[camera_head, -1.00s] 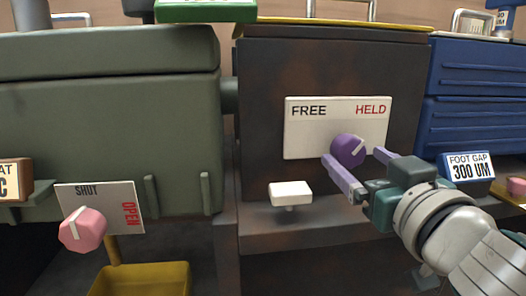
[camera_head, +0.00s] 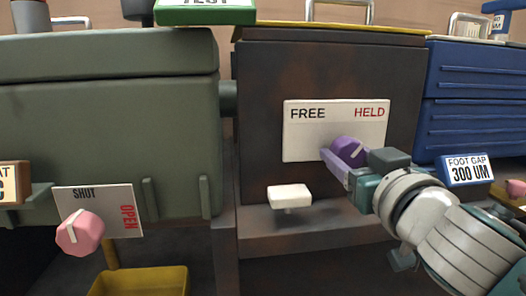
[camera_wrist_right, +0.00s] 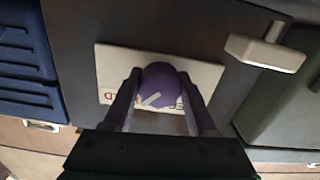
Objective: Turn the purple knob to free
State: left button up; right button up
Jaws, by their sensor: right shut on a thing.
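The purple knob (camera_head: 347,149) sits on a white plate (camera_head: 300,145) marked FREE at the left and HELD at the right, on a dark brown box. The knob's white pointer line slants up and to the right, toward HELD. My right gripper (camera_head: 345,158) reaches the knob from the lower right and is shut on it. In the right wrist view the two fingers stand on either side of the knob (camera_wrist_right: 160,82); part of the lettering is hidden behind the knob and fingers. My left gripper is not in view.
A white block-shaped handle (camera_head: 290,196) juts out below the plate. To the left, a pink knob (camera_head: 80,233) sits on a SHUT/OPEN plate by a green box. A FOOT GAP sign (camera_head: 466,170) and a blue case (camera_head: 475,95) are at the right.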

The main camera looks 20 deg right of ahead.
jog(key=c, duration=0.6)
jog(key=shift+c, duration=0.2)
jog(key=shift+n, duration=0.3)
jog(key=shift+r+n+p, duration=0.1)
jog(key=shift+n+p, duration=0.25)
jog(key=shift+n, duration=0.85)
jog(key=n, duration=0.4)
jog(key=shift+d+n+p, duration=0.1)
jog(key=shift+n+p, duration=0.2)
jog(key=shift+p, duration=0.1)
jog(key=n, duration=0.4)
jog(key=shift+p, duration=0.3)
jog(key=n, duration=0.3)
jog(key=shift+n, duration=0.7)
